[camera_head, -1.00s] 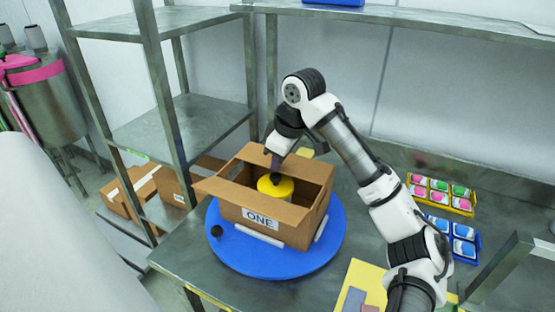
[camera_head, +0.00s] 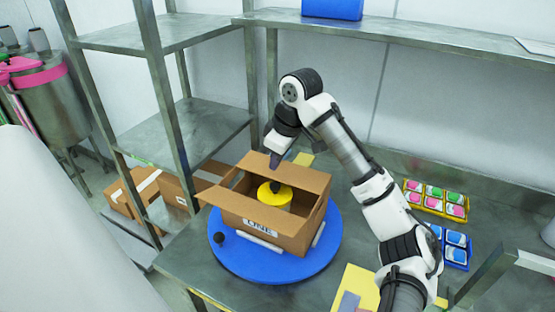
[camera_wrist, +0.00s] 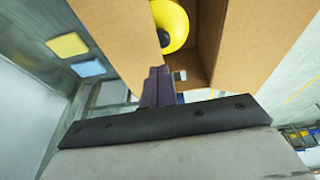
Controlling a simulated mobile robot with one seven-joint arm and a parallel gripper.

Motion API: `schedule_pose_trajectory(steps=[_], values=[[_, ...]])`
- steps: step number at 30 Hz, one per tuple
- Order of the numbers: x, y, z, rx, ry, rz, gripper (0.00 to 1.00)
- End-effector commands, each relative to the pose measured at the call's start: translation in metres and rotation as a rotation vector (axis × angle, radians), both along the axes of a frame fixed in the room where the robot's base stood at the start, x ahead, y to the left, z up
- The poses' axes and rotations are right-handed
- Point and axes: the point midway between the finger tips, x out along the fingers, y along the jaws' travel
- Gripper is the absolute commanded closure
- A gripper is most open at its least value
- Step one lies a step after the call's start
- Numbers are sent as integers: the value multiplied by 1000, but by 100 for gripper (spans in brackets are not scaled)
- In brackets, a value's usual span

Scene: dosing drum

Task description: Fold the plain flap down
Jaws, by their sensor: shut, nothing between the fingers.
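An open brown cardboard box (camera_head: 290,237) with a white label reading "ONE" stands on a blue turntable (camera_head: 240,264). Its flaps stick up or out; the far flap (camera_head: 300,176) is raised, and a left flap (camera_head: 212,172) juts outward. I cannot tell which flap is the plain one. A yellow round object (camera_head: 268,196) with a black knob sits inside. My gripper (camera_head: 274,162) is shut and empty, pointing down by the far side of the box opening. In the wrist view my shut fingers (camera_wrist: 158,88) are close to cardboard (camera_wrist: 115,40); contact is unclear.
A metal shelf rack (camera_head: 185,128) stands left of the turntable. A yellow tray (camera_head: 436,200) and a blue tray (camera_head: 458,247) of small packs lie to the right. A dark ball-like knob (camera_head: 219,238) sits on the turntable's left. Bench space between box and trays is partly under my arm.

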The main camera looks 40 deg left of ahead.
Motion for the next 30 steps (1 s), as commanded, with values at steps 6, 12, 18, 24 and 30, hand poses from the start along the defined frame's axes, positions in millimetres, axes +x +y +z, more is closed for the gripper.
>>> schedule_pose_trajectory(steps=[6, 12, 18, 24, 30], values=[[3, -9, 45, 0, -5, -1, 100], [5, -20, 80, -2, -4, -3, 100], [5, -25, 99, -2, -1, -2, 100], [5, -27, 104, -1, 1, -2, 100], [5, -27, 104, -1, 1, -1, 100]])
